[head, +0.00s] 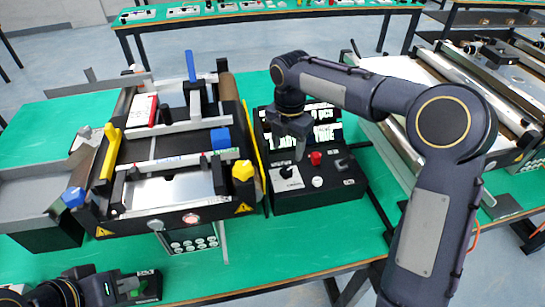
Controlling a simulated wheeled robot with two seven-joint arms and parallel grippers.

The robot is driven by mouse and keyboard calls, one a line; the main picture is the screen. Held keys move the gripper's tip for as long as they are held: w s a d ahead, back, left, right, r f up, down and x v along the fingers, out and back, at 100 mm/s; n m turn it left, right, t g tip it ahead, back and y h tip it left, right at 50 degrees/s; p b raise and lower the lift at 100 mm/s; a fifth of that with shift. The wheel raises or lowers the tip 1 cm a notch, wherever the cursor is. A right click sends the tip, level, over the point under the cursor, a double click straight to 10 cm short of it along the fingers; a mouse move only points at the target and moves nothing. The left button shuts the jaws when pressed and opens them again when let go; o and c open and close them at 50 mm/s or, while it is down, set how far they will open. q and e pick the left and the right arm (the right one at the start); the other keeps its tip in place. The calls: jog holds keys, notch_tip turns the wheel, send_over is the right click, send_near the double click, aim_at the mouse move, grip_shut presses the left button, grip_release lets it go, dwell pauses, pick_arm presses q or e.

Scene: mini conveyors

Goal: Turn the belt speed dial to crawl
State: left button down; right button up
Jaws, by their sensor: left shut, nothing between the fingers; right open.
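The belt speed dial appears to be the black knob (285,171) on a white plate, on the top of a black control box (320,198) at the centre. The knob's exact pointing direction is too small to read. My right gripper (299,150) reaches down from the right arm and hangs over the control box, close to the dial. It is open, and I cannot tell whether a finger touches the knob. My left gripper (126,287) is low at the bottom left, shut and empty, far from the dial.
A mini conveyor (180,215) with yellow and blue clamps stands left of the control box. A red button (315,158) and a white button (317,182) sit beside the dial. A small dark box (149,286) lies beside my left gripper. Another conveyor (400,140) stands at right.

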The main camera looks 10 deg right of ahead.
aim_at(288, 169)
notch_tip(288, 169, down, 7)
jog(key=shift+s+d+f, duration=0.1)
jog(key=shift+d+f, duration=0.05)
dwell(0.4)
jog(key=c, duration=1)
